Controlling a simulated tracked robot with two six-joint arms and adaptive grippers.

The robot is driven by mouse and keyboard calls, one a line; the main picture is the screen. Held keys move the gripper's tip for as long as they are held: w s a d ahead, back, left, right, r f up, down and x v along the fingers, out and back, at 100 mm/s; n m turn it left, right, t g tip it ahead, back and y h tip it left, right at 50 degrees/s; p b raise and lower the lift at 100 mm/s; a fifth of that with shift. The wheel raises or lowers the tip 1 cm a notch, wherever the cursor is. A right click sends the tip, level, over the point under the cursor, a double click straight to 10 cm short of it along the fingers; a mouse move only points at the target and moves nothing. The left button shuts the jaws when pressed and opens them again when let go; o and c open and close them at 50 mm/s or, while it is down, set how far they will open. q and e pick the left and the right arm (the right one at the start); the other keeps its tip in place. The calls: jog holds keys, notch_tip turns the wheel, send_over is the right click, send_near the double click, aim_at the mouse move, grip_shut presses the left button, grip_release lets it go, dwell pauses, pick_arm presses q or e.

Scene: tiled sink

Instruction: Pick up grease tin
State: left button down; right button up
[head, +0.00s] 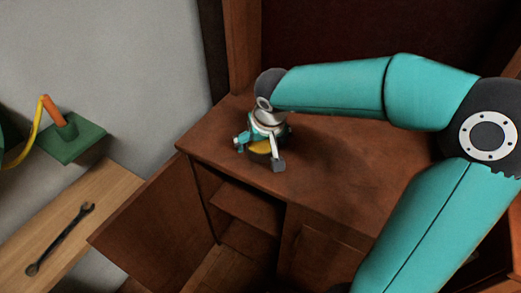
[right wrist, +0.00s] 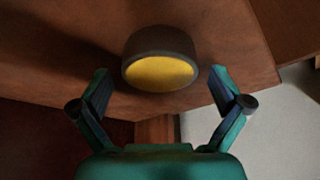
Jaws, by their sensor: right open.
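The grease tin is a short round dark tin with a yellow top (right wrist: 160,70). It sits on the brown wooden cabinet top. In the head view only a bit of its yellow (head: 260,147) shows beneath my right gripper (head: 260,154), which hides the rest. In the right wrist view my right gripper (right wrist: 159,82) is open, with one finger to the left of the tin and one to the right. There are clear gaps on both sides, and the tin lies just beyond the fingertips. My left gripper is not in view.
The cabinet top (head: 340,180) is bare to the right of the tin. The cabinet's door (head: 150,230) stands open, showing a shelf (head: 247,209). At the left, a wrench (head: 60,240) lies on a light wooden surface, below a green plate (head: 70,143) with an orange and yellow tube.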

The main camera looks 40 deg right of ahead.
jog(key=shift+w+d+f, duration=0.1)
jog(key=shift+w+f, duration=0.15)
jog(key=shift+f, duration=0.35)
jog(key=shift+r, duration=0.1)
jog(key=c, duration=1.4)
